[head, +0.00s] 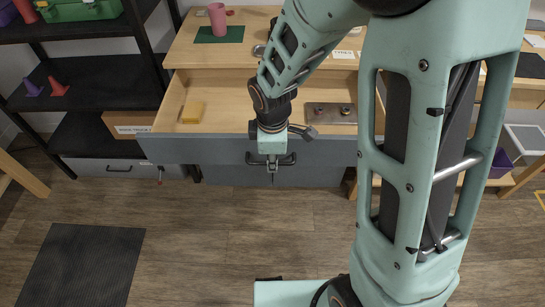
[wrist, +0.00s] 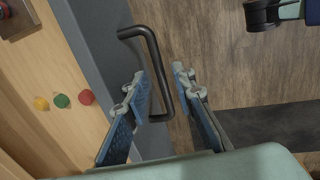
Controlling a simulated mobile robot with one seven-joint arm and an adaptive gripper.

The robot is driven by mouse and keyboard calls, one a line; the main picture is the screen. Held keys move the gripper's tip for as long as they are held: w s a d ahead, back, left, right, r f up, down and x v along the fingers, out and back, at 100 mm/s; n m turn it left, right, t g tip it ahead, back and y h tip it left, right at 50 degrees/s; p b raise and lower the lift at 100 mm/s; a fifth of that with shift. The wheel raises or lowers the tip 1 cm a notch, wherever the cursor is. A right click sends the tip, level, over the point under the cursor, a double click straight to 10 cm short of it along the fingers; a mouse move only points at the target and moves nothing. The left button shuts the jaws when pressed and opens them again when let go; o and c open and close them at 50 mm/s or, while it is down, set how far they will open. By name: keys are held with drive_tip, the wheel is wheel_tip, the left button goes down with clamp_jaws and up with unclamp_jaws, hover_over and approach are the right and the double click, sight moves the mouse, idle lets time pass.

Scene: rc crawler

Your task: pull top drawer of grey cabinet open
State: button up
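The grey cabinet's top drawer (head: 330,150) stands pulled out, with its pale wood interior showing in the head view. Its grey front also shows in the wrist view (wrist: 90,40). The black bar handle (wrist: 155,65) is on this front; its two ends show in the head view (head: 288,160) on either side of my gripper. My gripper (wrist: 160,85) is open, with one finger on each side of the handle bar. A gap shows between the bar and the right finger; contact with the left finger is unclear. In the head view my gripper (head: 272,172) points down at the handle.
The drawer holds a yellow block (head: 193,112) and a metal plate with knobs (head: 331,113). A pink cup (head: 217,19) stands on the worktop behind. A black shelf (head: 90,85) is at left.

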wheel_tip(320, 180, up, 12)
drive_tip(key=s, duration=0.2)
drive_tip(key=shift+s, duration=0.15)
idle(0.5)
drive_tip(key=shift+f, duration=0.1)
